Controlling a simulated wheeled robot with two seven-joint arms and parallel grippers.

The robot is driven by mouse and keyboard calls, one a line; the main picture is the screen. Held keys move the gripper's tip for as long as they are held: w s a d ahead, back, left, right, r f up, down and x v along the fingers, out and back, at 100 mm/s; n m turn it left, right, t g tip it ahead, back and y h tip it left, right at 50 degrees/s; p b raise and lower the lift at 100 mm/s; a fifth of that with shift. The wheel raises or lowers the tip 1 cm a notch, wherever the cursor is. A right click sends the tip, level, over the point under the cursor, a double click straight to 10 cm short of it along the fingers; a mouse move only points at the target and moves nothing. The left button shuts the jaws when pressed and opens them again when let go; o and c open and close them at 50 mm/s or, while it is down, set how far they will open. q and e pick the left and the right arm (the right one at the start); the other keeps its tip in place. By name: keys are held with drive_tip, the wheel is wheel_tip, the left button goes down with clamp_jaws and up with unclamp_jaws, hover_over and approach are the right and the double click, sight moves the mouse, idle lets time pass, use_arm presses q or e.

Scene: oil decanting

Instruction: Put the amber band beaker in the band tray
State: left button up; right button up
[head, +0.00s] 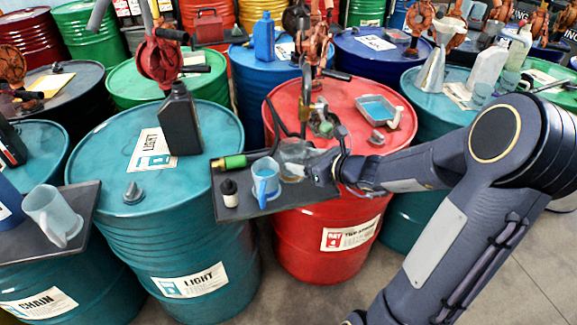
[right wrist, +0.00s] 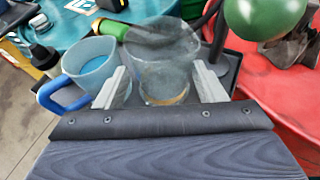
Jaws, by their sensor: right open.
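A clear beaker (head: 293,158) with an amber band low on it stands at the right end of a dark shelf-like tray (head: 288,200). It also shows in the right wrist view (right wrist: 163,72), between the fingers. My right gripper (right wrist: 163,84) is open with one finger on each side of the beaker; I cannot tell whether they touch it. In the head view the right gripper (head: 312,168) reaches in from the right, level with the beaker. I cannot tell for certain which tray is the band tray. My left gripper is not in view.
A blue-handled cup (head: 265,181) stands close left of the beaker. A black-capped bottle (head: 230,193) and a green cylinder (head: 229,162) share the dark tray. A blue-lined tray (head: 378,110) lies on the red drum (head: 290,225). Another jug (head: 50,213) stands on a left shelf (head: 85,203).

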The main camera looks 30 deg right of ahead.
drive_tip(key=x, duration=0.5)
drive_tip(key=shift+w+r, duration=0.1)
drive_tip(key=shift+w, duration=0.3)
drive_tip(key=c, duration=0.7)
drive_tip(key=shift+r+p, duration=0.25)
drive_tip(key=shift+p, duration=0.05)
